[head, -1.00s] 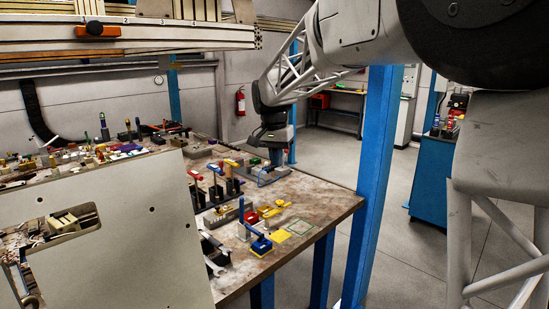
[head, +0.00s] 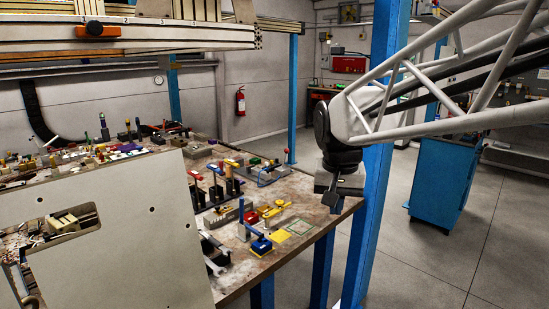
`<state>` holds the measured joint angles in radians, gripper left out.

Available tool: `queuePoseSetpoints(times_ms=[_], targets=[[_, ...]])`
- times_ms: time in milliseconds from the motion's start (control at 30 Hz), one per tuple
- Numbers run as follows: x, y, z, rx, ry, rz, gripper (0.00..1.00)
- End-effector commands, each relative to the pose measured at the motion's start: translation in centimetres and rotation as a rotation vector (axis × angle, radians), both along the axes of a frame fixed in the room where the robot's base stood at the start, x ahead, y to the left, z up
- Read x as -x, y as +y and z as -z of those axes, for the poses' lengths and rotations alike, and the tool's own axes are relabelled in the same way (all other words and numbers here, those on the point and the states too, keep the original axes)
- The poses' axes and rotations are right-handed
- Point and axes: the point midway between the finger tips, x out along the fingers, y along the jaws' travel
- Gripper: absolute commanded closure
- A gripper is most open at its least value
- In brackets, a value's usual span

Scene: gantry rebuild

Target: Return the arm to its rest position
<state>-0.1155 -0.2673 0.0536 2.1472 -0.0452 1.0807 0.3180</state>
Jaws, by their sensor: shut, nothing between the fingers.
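My gripper (head: 335,200) hangs at the right end of the workbench, near its corner and in front of the blue post. It is shut with nothing in it, and its fingers point down. My arm reaches in from the right edge of the view. The workbench (head: 318,212) carries tools and small parts. I cannot tell whether the gripper is over the bench edge or nearer to me than it.
A blue post (head: 366,240) stands right behind my gripper. A pale panel (head: 120,235) covers the near left. Coloured-handled tools (head: 218,188) stand on the bench. A blue cabinet (head: 440,180) stands at the right. The floor between post and cabinet is clear.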

Motion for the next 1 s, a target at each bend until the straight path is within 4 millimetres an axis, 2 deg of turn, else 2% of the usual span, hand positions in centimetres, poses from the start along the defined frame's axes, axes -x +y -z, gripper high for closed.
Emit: queuePoseSetpoints(times_ms=[100, 367, 700, 900, 1000], targets=[[3.1, -1.1, 0.8, -0.001, -0.013, -0.020, 1.00], [9.2, -3.0, 3.2, 0.001, -0.041, -0.066, 1.00], [17.0, -4.8, 7.1, 0.008, -0.077, -0.126, 1.00], [20.1, -5.4, 9.1, 0.013, -0.091, -0.151, 1.00], [20.8, -5.5, 9.7, 0.014, -0.096, -0.159, 1.00]])
